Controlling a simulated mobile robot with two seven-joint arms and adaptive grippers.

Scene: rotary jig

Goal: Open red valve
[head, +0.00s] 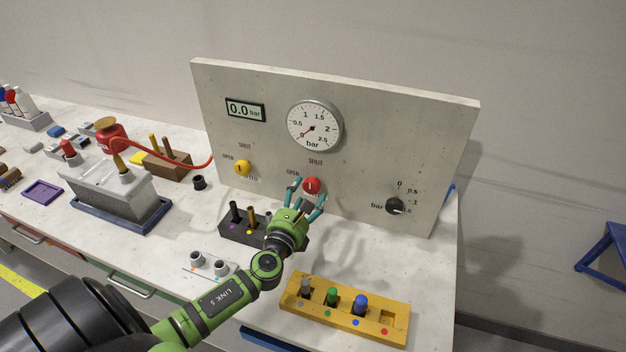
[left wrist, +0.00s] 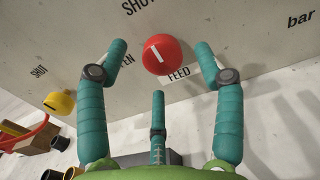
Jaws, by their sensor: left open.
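The red valve (head: 311,186) is a round red knob with a white mark, on the upright grey panel (head: 400,130) below the dial gauge. Labels OPEN and SHUT are by it. In the left wrist view the red valve (left wrist: 162,55) lies ahead between the fingertips, with the label FEED below it. My left gripper (head: 307,195) is open in front of the valve, its teal fingers spread to either side. In the left wrist view the fingers (left wrist: 160,65) show no clear contact with the knob. My right gripper is not in view.
A yellow valve (head: 243,168) is left of the red one, and a black bar knob (head: 395,206) is to the right. The display (head: 245,109) reads 0.0 bar. A dark block (head: 228,229) and a yellow peg tray (head: 296,301) stand on the bench below.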

